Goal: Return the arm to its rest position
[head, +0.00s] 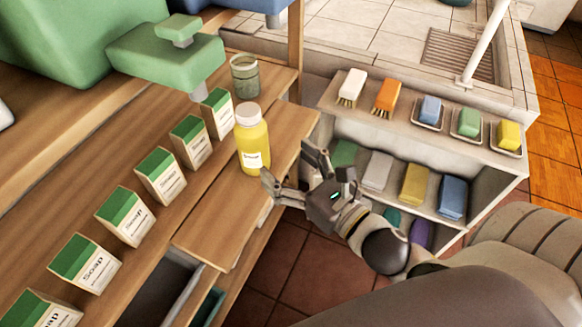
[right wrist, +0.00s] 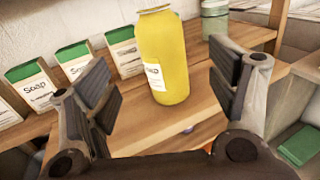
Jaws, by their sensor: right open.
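My right gripper (head: 288,172) is open beside the yellow bottle (head: 252,142), which stands upright on the wooden shelf edge with a white cap. In the right wrist view the open fingers (right wrist: 165,95) frame the yellow bottle (right wrist: 163,58), with clear space between it and both fingers; nothing is held. My right arm reaches in from the lower right of the head view. My left gripper does not show in either view.
Several soap boxes (head: 160,177) line the wooden shelf left of the bottle. A green jar (head: 245,76) stands behind it. To the right, a low shelf unit (head: 440,146) holds brushes and sponges. Below, tiled floor (head: 305,262) is bare.

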